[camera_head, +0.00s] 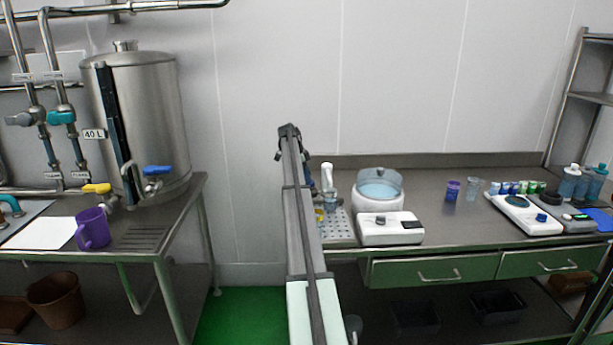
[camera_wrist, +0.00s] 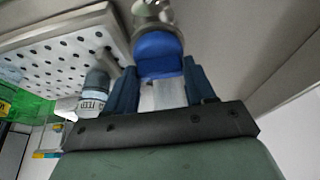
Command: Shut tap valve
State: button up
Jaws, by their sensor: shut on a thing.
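In the wrist view, my gripper (camera_wrist: 159,66) has its two dark blue fingers closed about a blue piece (camera_wrist: 158,50) on a round metal fitting, which looks like a valve handle on a metal tap. A pale part shows between the fingers below it. In the head view my arm hides the gripper and most of this spot beside the perforated tray. At the left, the steel 40 L tank (camera_head: 155,115) has a tap with a blue lever (camera_head: 158,170), apart from my gripper.
The perforated tray (camera_wrist: 30,72) lies beside the gripper, with a grey-blue bottle (camera_wrist: 95,85) close to the left finger. A white device with a clear bowl (camera_head: 380,200) and a white scale (camera_head: 390,236) stand right of my arm. A purple jug (camera_head: 93,230) stands on the left bench.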

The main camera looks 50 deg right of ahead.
dwell(0.4)
jog(key=o, duration=1)
jog(key=shift+o, duration=0.2)
jog(key=v, duration=1.4)
jog(key=shift+f, duration=0.15)
